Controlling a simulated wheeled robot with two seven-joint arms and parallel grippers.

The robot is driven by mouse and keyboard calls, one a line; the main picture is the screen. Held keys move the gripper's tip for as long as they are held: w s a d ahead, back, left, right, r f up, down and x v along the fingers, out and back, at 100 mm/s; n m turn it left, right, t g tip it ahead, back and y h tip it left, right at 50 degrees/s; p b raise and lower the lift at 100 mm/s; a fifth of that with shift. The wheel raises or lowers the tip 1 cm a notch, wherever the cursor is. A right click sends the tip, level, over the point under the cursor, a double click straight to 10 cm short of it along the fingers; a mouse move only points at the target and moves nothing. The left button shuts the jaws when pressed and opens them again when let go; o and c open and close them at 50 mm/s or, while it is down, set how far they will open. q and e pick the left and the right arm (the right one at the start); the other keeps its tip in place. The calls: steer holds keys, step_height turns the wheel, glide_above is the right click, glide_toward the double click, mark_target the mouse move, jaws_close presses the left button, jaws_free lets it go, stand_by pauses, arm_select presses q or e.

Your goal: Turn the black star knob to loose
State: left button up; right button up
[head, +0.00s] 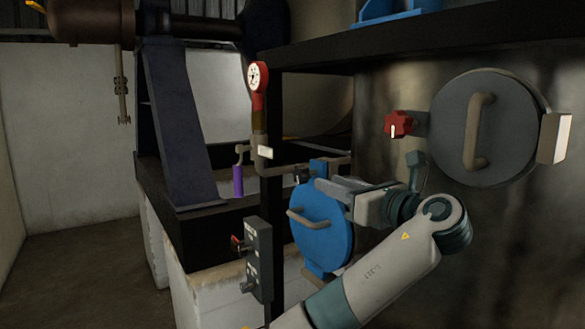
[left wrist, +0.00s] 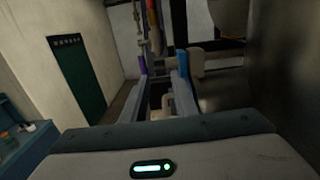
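I cannot clearly make out a black star knob in either view. A star knob that does show is red (head: 399,124), on the dark metal wall in the head view. My left gripper (head: 328,186) reaches leftward in front of the upper right of a round blue cover (head: 322,228) with a bar handle. In the left wrist view my left gripper (left wrist: 162,80) has its two fingers apart, with no object clearly held between them. The arm and gripper hide part of the blue cover and what lies behind it. My right gripper is not in view.
A red gauge (head: 257,77) stands on a pipe, and a purple-handled lever (head: 238,180) hangs left of the gripper. A dark switch box (head: 258,258) is at lower left. A round grey hatch (head: 455,112) is at right. Open floor (head: 85,258) lies far left.

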mark_target(296, 170)
arm_select(q)
steer(key=p+x, duration=0.7)
steer(key=x, duration=0.7)
steer(key=shift+r, duration=0.1)
steer(key=shift+x, duration=0.8)
jaws_close()
